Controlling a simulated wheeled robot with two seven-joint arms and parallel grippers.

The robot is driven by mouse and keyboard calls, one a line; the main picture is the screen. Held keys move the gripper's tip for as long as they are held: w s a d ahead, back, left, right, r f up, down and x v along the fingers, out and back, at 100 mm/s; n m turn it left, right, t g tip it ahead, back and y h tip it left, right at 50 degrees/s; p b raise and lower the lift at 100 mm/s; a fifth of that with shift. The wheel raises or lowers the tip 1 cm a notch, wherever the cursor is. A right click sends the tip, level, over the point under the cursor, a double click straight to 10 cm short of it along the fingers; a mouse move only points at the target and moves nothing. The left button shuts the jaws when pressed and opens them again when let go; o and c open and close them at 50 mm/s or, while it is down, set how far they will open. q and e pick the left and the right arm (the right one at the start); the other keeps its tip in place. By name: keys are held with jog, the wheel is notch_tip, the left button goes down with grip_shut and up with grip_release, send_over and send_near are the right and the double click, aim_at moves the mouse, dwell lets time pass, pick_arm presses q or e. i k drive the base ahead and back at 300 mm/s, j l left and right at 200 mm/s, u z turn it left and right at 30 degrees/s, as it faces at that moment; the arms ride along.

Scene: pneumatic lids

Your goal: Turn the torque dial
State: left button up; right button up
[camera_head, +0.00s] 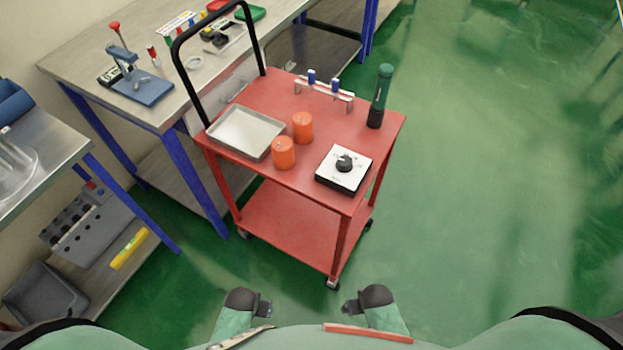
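The torque dial is a black knob (344,163) on a white-topped box (341,180) with small markings around it. The box sits at the front right corner of the red cart (385,150). My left gripper (265,307) and my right gripper (349,306) are low in the picture, in front of the cart and apart from it. Both are small and dark here, and I cannot tell whether their fingers are open. Neither touches the dial.
On the cart stand two orange cylinders (284,153), a metal tray (246,132), a rack (323,91) with blue pieces and a dark green tool (380,96). A workbench (80,55) stands behind left. The green floor (470,200) at right is clear.

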aim_at(344, 165)
jog(key=k+j+z, duration=0.25)
jog(key=k+z, duration=0.7)
jog(key=k, duration=0.3)
